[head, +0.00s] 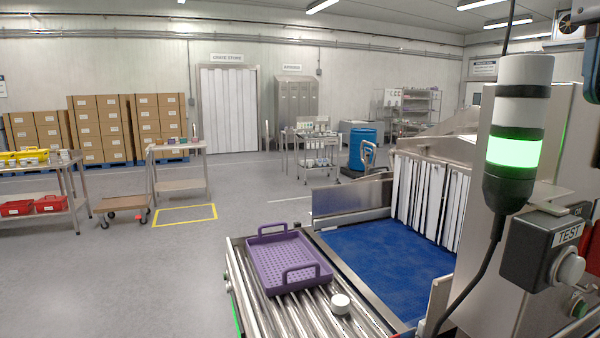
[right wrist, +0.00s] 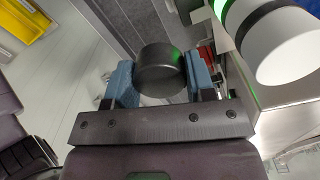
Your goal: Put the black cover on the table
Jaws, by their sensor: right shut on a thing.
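The black cover (right wrist: 162,66), a short dark round piece, is in the right wrist view. My right gripper (right wrist: 160,78) is shut on it, with one blue finger on each side. Its underside is hidden. Neither gripper shows in the head view, and my left gripper is in no view. Two tables stand at the left in the head view: a nearer metal table (head: 38,170) with yellow and red bins, and a smaller one (head: 178,148) with small items on top. I cannot tell which one is the task's table.
A purple perforated tray (head: 290,262) and a small white round piece (head: 340,303) are on the roller conveyor. A blue belt (head: 385,255) leads to a strip curtain (head: 432,200). A signal lamp (head: 514,150) and TEST button box (head: 555,245) stand close at right.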

